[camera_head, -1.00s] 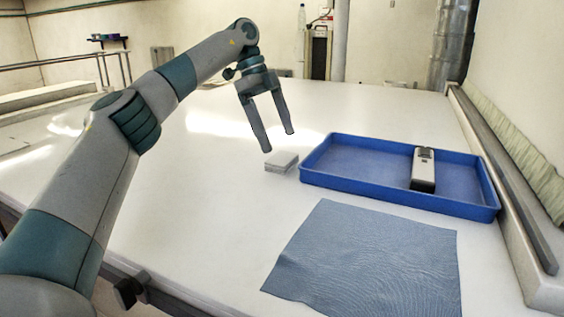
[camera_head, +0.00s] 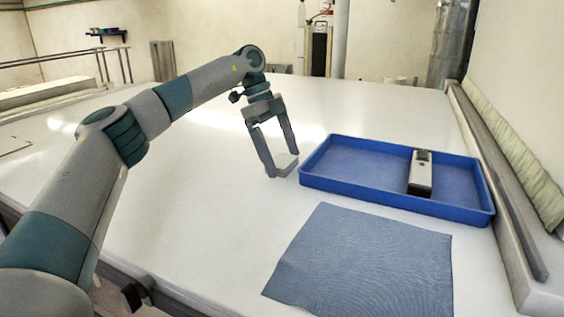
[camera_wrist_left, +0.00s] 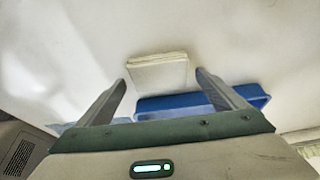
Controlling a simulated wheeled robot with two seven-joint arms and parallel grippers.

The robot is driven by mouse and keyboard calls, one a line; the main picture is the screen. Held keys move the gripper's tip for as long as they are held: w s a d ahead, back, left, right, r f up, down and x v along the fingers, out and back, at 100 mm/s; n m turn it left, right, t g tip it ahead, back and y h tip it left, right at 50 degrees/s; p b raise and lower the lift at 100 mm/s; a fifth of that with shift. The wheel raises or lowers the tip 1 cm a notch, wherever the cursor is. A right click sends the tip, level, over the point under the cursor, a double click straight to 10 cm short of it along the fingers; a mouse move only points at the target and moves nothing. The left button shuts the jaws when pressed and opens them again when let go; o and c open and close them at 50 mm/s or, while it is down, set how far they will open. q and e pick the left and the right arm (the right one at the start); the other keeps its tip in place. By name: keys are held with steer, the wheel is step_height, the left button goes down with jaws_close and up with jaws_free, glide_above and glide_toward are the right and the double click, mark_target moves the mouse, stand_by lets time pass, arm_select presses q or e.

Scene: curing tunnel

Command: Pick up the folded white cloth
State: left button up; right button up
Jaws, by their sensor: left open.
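The folded white cloth (camera_head: 285,164) is a small flat stack on the white table, just left of the blue tray. My left gripper (camera_head: 282,164) is open and has come down over the cloth, its fingers on either side of it in the head view. In the left wrist view the cloth (camera_wrist_left: 158,71) shows ahead of the left gripper (camera_wrist_left: 160,76), between the lines of its two fingertips, with no clear contact. One finger hides part of the cloth in the head view. My right gripper is not in view.
A blue tray (camera_head: 330,183) with a grey-and-black device (camera_head: 420,175) in it stands right of the cloth, close to one finger. A blue-grey mat (camera_head: 365,260) lies in front. A raised rail (camera_head: 500,190) runs along the right. The table's left and middle are clear.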

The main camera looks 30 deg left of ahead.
mark_target(285, 161)
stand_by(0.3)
arm_select(q)
steer(key=c, duration=1.1)
steer(key=shift+r, duration=0.1)
steer(key=shift+r+b, duration=0.4)
steer(key=shift+b, duration=0.05)
steer(key=r+b, duration=0.1)
steer(key=d+r+b, duration=0.1)
steer(key=r, duration=0.1)
steer(key=shift+w+r, duration=0.1)
steer(key=shift+w+d+r+b, duration=0.1)
steer(key=shift+d+r+b, duration=0.5)
steer(key=shift+d+r, duration=0.85)
steer(key=shift+w+d+r+b, duration=0.15)
steer(key=shift+d+r+b, duration=0.55)
steer(key=shift+d, duration=1.4)
steer(key=shift+w+d+r+b, duration=0.1)
steer(key=shift+d+r+b, duration=0.4)
steer(key=shift+d+r, duration=1)
steer(key=shift+d+f, duration=0.25)
